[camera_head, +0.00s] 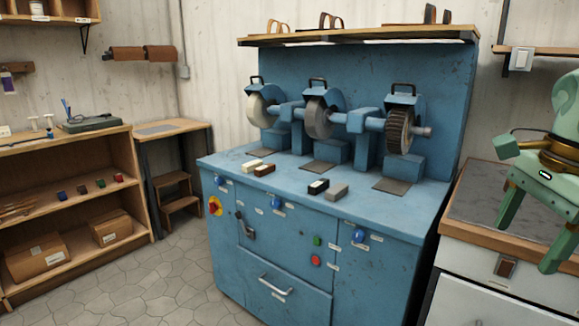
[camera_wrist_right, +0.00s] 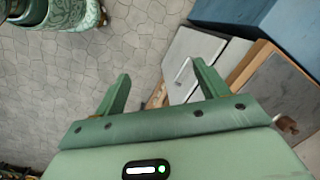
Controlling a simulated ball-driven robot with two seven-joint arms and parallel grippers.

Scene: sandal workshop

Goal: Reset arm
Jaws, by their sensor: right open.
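My right gripper (camera_head: 527,246) is pale green and hangs at the right edge of the head view, in front of the grey-topped bench. Its two fingers are apart with nothing between them. In the right wrist view its fingers (camera_wrist_right: 160,72) are also spread and empty, over the tiled floor and the white cabinet's side. My left gripper is in neither view.
A blue grinding machine (camera_head: 270,235) with several wheels stands in the middle. The grey-topped bench (camera_head: 490,195) is to its right. A wooden shelf unit (camera_head: 70,160) and a small side table (camera_head: 170,128) stand left. The tiled floor (camera_head: 150,285) is clear.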

